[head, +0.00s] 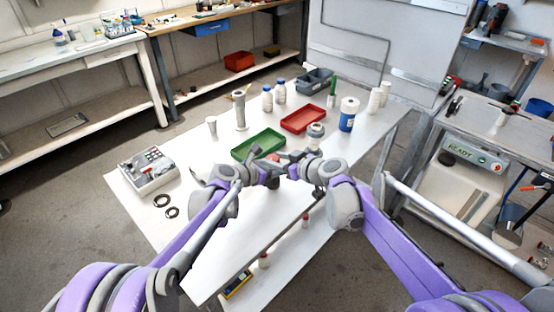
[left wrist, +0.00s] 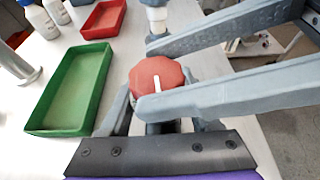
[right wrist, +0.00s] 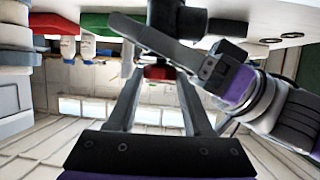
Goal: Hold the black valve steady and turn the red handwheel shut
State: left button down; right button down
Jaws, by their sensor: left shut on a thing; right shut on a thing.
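The red handwheel (left wrist: 156,76) has a white mark on top and sits over the black valve. It also shows between the right fingers in the right wrist view (right wrist: 157,72). The black valve (right wrist: 180,18) appears upside down there, partly covered by a left finger; in the left wrist view it is mostly hidden under the wheel. My left gripper (head: 268,172) is shut on the valve, low down. My right gripper (head: 287,161) comes from the right and is shut on the handwheel, one finger on each side.
A green tray (head: 240,153) and a red tray (head: 296,128) lie just beyond the grippers. A blue-and-white jar (head: 348,115) and bottles stand behind. A control box (head: 147,172) and two black rings (head: 167,206) are at left. The table's front edge is close.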

jog(key=c, duration=0.6)
grip_release()
